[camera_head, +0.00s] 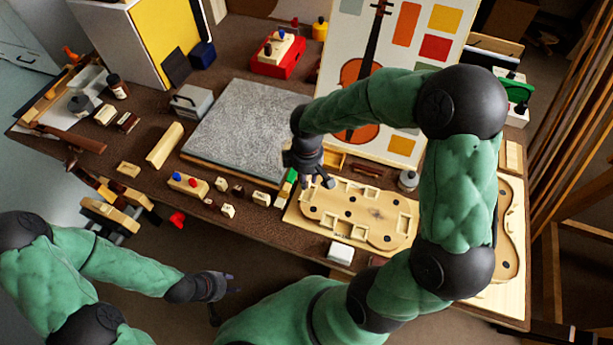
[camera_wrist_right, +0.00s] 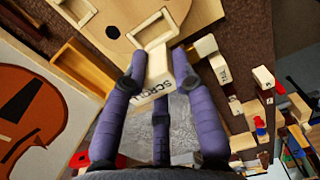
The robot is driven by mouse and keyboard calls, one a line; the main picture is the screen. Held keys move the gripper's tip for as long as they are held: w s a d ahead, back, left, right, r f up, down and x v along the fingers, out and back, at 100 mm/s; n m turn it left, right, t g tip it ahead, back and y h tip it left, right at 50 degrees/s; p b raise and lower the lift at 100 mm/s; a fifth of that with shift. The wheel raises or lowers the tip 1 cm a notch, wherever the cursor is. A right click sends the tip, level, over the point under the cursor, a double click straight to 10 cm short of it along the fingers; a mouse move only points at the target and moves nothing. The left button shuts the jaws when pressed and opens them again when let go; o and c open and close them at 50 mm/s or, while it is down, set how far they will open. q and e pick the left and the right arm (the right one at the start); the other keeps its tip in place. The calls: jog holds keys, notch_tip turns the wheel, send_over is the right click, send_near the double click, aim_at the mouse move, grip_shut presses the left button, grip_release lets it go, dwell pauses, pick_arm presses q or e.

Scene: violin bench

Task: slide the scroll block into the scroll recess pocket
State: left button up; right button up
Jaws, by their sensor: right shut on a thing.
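The scroll block (camera_wrist_right: 158,66) is a pale wooden piece marked "SCROLL" in the right wrist view. My right gripper (camera_wrist_right: 153,82) is shut on it, with purple fingers around its sides. Just beyond the block is a raised, square-framed pocket (camera_wrist_right: 147,22) on the pale wooden board. The block's far end is close to or overlaps the pocket's near side; I cannot tell whether it touches. In the head view my right gripper (camera_head: 318,180) is over the left end of the violin-shaped board (camera_head: 350,213), and the block is mostly hidden. My left gripper (camera_head: 226,298) is empty, fingers apart, before the bench.
A grey stone slab (camera_head: 240,130) lies left of the board. Several small wooden blocks (camera_head: 228,211) stand along the front edge. A violin picture panel (camera_head: 385,80) stands behind the board. A white box (camera_head: 340,253) sits at the front edge.

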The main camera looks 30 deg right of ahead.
jog(key=shift+f+b, duration=2.05)
jog(key=shift+f, duration=0.9)
jog(key=shift+p, duration=0.3)
jog(key=shift+f+b, duration=0.85)
jog(key=shift+f, duration=0.2)
jog(key=o, duration=0.9)
notch_tip(320, 180, up, 12)
jog(key=shift+w+d+f, duration=0.1)
dwell(0.6)
